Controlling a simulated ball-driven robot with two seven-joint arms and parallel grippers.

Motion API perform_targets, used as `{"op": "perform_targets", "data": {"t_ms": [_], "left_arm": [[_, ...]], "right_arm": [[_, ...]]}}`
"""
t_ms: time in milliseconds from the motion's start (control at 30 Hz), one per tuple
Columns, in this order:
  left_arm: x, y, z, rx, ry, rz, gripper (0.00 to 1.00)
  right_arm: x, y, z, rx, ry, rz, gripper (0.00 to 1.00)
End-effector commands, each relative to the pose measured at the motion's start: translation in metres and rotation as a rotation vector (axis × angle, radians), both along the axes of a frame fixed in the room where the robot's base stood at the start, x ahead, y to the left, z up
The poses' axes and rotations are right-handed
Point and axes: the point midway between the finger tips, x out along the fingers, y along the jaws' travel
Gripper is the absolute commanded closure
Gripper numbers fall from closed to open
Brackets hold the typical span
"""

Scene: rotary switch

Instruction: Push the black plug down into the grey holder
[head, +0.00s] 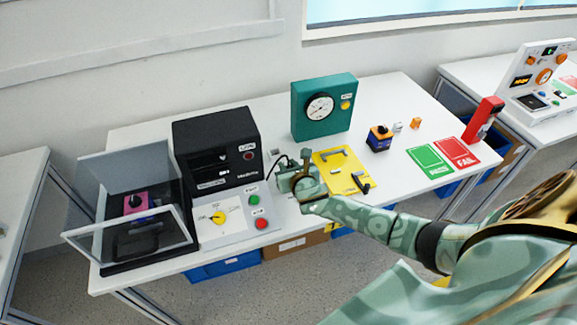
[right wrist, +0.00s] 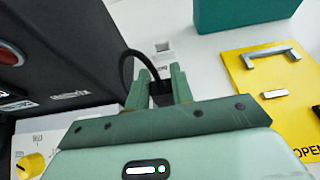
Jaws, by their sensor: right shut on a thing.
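My right gripper (head: 288,174) is beside the black machine, low over the white table. In the right wrist view its fingers (right wrist: 158,88) are shut on the black plug (right wrist: 160,93), from which a black cable (right wrist: 128,66) arcs up and to the left. The plug is mostly hidden between the fingers. A small light grey block with a dark slot, which looks like the grey holder (right wrist: 161,50), stands just beyond the fingertips. The plug appears apart from it. In the head view the gripper largely covers this spot. My left gripper is not in view.
The black machine (head: 215,148) with a yellow knob and buttons stands left of the gripper. The yellow plate (head: 338,170) with a handle lies to the right. A teal gauge box (head: 322,106) stands behind. Green and red mats (head: 431,160) lie farther right.

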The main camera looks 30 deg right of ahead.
Motion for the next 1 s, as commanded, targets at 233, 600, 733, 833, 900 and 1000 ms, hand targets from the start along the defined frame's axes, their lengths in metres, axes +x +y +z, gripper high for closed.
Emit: {"op": "perform_targets", "data": {"t_ms": [233,600,733,833,900,1000], "left_arm": [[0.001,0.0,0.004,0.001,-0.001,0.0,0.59],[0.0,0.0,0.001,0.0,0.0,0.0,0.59],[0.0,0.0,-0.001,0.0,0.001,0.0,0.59],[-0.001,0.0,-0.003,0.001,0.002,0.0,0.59],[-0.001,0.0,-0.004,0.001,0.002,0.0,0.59],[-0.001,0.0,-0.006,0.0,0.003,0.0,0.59]], "right_arm": [[0.0,0.0,0.001,-0.001,-0.001,0.0,1.0],[0.0,0.0,-0.002,0.0,0.0,0.0,1.0],[0.0,0.0,-0.006,0.0,0.0,0.0,1.0],[0.0,0.0,-0.008,0.0,0.0,0.0,1.0],[0.0,0.0,-0.01,0.0,0.0,0.0,1.0],[0.0,0.0,-0.013,0.0,0.0,0.0,1.0]]}}
